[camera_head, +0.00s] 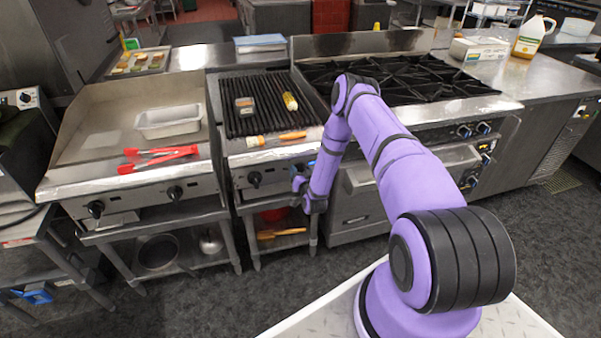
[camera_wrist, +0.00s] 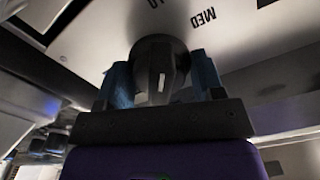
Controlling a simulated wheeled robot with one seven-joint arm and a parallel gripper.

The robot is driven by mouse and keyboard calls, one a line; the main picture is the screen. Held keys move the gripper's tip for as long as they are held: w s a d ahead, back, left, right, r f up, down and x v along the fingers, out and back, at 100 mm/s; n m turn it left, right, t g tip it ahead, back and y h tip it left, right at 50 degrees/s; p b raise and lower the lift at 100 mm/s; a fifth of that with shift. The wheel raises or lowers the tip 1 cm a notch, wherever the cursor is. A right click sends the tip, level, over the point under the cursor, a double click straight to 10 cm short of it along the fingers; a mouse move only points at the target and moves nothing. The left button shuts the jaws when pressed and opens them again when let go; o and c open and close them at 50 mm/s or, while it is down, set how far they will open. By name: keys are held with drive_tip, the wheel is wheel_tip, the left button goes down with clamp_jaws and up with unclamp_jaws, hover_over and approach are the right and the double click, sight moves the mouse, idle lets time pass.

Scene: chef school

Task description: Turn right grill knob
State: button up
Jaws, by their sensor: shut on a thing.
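The grill (camera_head: 262,105) stands in the middle of the head view, with dark ridged grates and a steel front panel. Its left knob (camera_head: 254,178) shows as a black dial on that panel. My gripper (camera_head: 306,177) is at the right end of the panel and hides the right knob in the head view. In the wrist view, the right grill knob (camera_wrist: 158,66) is a dark round dial between the two blue fingers of my gripper (camera_wrist: 162,82). The fingers are closed on its sides. Printed letters, including "MED", show on the panel beside it.
A flat griddle (camera_head: 100,140) with a metal pan and red tongs stands to the left. A range with black burners (camera_head: 400,80) stands to the right, behind my arm.

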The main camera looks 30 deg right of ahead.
drive_tip(key=m, duration=0.4)
drive_tip(key=shift+d+f+m, duration=0.1)
drive_tip(key=shift+d+m, duration=0.05)
drive_tip(key=shift+m, duration=2.05)
drive_tip(key=o, duration=0.6)
drive_tip(key=shift+o, duration=0.2)
drive_tip(key=shift+s, duration=0.1)
drive_tip(key=v, duration=1)
drive_tip(key=shift+s, duration=0.35)
drive_tip(key=shift+s, duration=0.15)
